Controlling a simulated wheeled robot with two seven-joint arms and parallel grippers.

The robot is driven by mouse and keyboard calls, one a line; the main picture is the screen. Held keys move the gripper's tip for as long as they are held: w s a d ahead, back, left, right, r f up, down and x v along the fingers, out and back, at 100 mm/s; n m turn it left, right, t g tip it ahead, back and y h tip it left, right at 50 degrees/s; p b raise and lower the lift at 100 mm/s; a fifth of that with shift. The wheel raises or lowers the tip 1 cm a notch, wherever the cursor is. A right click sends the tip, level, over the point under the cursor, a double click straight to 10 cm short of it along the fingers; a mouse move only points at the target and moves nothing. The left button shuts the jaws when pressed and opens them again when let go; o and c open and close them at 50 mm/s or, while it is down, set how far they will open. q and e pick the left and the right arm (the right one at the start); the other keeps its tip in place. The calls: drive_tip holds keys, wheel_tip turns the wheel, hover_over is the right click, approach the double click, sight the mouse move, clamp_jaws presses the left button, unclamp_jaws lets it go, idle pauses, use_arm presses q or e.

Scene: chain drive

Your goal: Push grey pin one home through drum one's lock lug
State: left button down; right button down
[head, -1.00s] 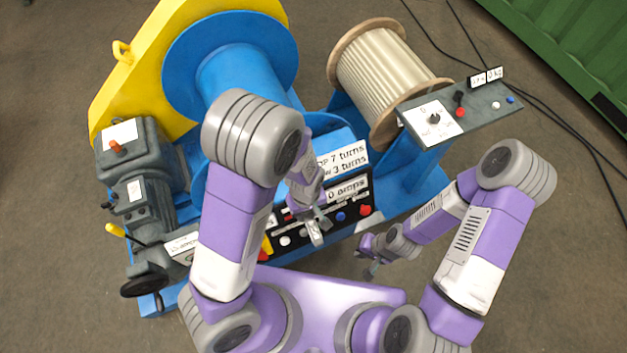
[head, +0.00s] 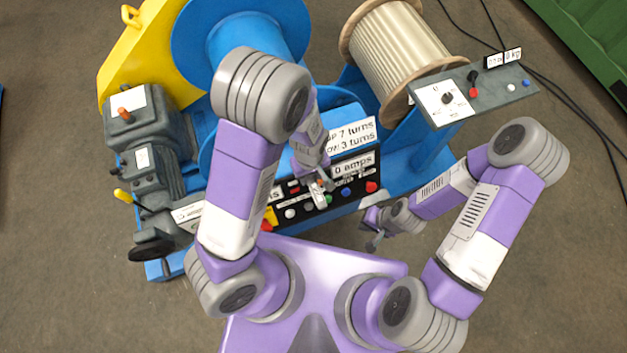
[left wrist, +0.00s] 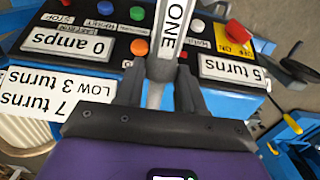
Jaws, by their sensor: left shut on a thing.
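My left gripper (head: 322,184) hangs over the machine's control panel in the head view. In the left wrist view its jaws (left wrist: 157,92) are shut on a grey pin (left wrist: 154,96), with a white tag (left wrist: 171,30) marked ONE beyond the fingers. The pin's far end is not clear. A blue drum (head: 245,32) stands at the back left, partly behind my left arm. I cannot make out a lock lug or read a drum number. My right gripper (head: 375,242) is low, right of the panel, apart from the machine; its jaws are too small to judge.
The control panel (head: 330,205) has several coloured buttons and turn labels. A rope-wound reel (head: 398,50) and a grey switch plate (head: 470,95) stand at the right. A grey motor (head: 150,135) and yellow guard (head: 145,60) are at the left.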

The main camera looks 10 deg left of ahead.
use_arm(q)
drive_tip(key=shift+w+a, duration=0.6)
drive_tip(key=shift+w, duration=0.3)
drive_tip(key=shift+w+a+b, duration=0.15)
drive_tip(key=shift+w+a, duration=1.05)
drive_tip(key=shift+w, duration=0.6)
drive_tip(key=shift+w+a+b, duration=0.2)
drive_tip(key=shift+w+a, duration=1)
drive_tip(key=shift+w, duration=0.55)
drive_tip(key=shift+w+a+b, duration=0.15)
drive_tip(key=shift+w+a, duration=1.05)
drive_tip(key=shift+w, duration=0.6)
idle(1.4)
drive_tip(key=c, duration=0.6)
unclamp_jaws()
